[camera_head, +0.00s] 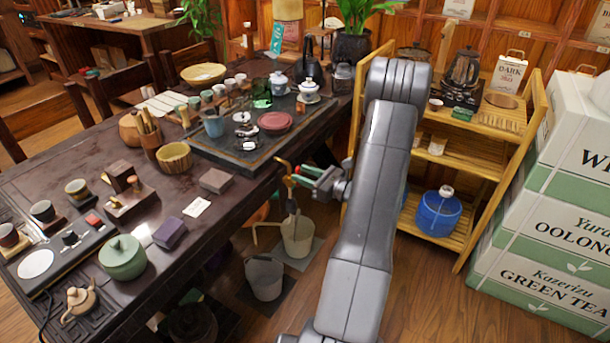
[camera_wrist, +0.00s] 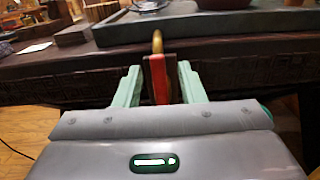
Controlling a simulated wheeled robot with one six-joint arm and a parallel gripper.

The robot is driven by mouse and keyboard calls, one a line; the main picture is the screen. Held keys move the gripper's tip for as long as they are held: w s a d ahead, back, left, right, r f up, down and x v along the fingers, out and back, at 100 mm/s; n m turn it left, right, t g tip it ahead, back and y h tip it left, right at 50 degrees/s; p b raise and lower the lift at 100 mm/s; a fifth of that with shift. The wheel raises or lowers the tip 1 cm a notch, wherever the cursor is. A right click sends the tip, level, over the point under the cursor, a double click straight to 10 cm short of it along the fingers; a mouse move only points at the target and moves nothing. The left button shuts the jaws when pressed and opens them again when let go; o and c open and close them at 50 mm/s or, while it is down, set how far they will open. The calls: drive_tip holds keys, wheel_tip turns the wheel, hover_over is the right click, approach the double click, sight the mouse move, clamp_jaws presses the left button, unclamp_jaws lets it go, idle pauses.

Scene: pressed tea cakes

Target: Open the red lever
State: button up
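The red lever (camera_wrist: 160,78) stands upright in the wrist view, a flat red piece with a dark brown side and a brass curved part above it. My gripper (camera_wrist: 160,85) has its two pale green fingers apart, one on each side of the lever. A narrow gap seems to show at the left finger; contact at the right finger is hard to tell. In the head view my gripper (camera_head: 304,175) is beside a brass tap (camera_head: 290,182) at the table's edge, with a small bit of red at the fingers. Much of the lever is hidden there.
The dark table (camera_head: 240,205) with tea ware lies left of my arm. Below the tap are a pale bucket (camera_head: 297,236) and a grey bucket (camera_head: 264,278).

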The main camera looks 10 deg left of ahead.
drive_tip(key=v, duration=1.3)
drive_tip(key=shift+d, duration=0.4)
drive_tip(key=shift+s, duration=0.1)
drive_tip(key=w+a+n+b, duration=0.1)
drive_tip(key=w+a, duration=0.3)
drive_tip(key=a, duration=0.9)
drive_tip(key=shift+a, duration=0.15)
drive_tip(key=shift+w, duration=0.15)
